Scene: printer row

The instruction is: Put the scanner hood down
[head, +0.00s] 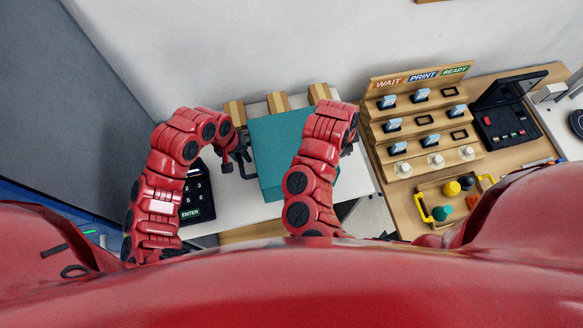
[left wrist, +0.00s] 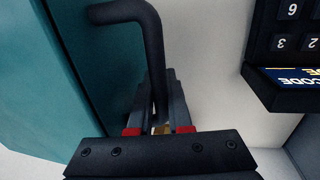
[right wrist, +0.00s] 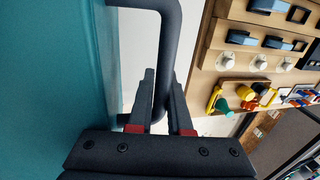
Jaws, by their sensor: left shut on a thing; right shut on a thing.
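The scanner hood is a teal box-like cover (head: 271,146) on the white table, between my two arms. It also fills the left side of the left wrist view (left wrist: 28,90) and of the right wrist view (right wrist: 55,70). My left gripper (left wrist: 158,118) is shut on a dark bar handle (left wrist: 150,30) on the hood's left side. My right gripper (right wrist: 160,118) is shut on a matching dark handle (right wrist: 172,40) on its right side. In the head view my right arm hides part of the hood and its right handle. I cannot tell what lies under the hood.
A black keypad (head: 196,195) stands left of the hood. Wooden blocks (head: 277,102) stand behind it by the wall. To the right, a wooden table holds a stepped rack (head: 420,118), a black case (head: 505,120) and a tray with yellow handles (head: 424,207).

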